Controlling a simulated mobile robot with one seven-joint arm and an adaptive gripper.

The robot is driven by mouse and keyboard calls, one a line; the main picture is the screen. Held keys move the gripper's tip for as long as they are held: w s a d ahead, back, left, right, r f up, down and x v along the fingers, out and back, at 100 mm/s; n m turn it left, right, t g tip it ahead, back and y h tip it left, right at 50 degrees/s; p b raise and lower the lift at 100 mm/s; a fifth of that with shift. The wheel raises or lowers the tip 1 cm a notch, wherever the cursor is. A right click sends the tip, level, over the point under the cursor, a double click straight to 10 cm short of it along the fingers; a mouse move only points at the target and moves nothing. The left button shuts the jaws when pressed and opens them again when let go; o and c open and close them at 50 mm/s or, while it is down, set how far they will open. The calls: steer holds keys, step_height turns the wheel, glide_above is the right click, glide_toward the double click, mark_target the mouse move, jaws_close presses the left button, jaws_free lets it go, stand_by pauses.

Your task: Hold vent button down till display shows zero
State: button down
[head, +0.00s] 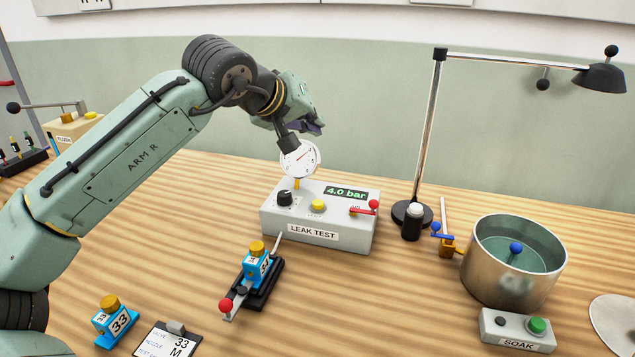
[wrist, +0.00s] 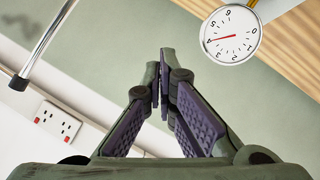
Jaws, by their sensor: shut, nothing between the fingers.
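The grey leak test box (head: 318,236) stands on the bench with its display (head: 346,193) reading 4.0 bar. A yellow button (head: 318,206) is on its top, not visibly pressed; the small label by it is too small to read. A round gauge (head: 300,158) rises behind the box; in the wrist view the gauge (wrist: 230,35) has its red needle near 4. The button is out of the wrist view.
The box also carries a black knob (head: 285,197) and a red-handled lever (head: 373,205). A blue valve in a black clamp (head: 258,280) stands in front. A lamp (head: 425,140), a dark bottle (head: 412,222) and a steel soak tank (head: 512,270) stand to the right.

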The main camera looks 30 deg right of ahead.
steer(key=n+g+y, duration=0.1)
steer(key=y, duration=0.1)
glide_above(314, 202)
step_height(314, 202, down, 4)
steer(key=shift+f, duration=0.15)
step_height(314, 202, down, 7)
steer(key=b, duration=0.6)
steer(key=shift+f, duration=0.15)
steer(key=shift+f+b, duration=0.55)
steer(key=shift+f, duration=0.2)
stand_by(0.4)
steer(key=shift+f, duration=0.4)
steer(key=shift+f+b, duration=0.45)
steer(key=shift+f, duration=0.05)
stand_by(1.4)
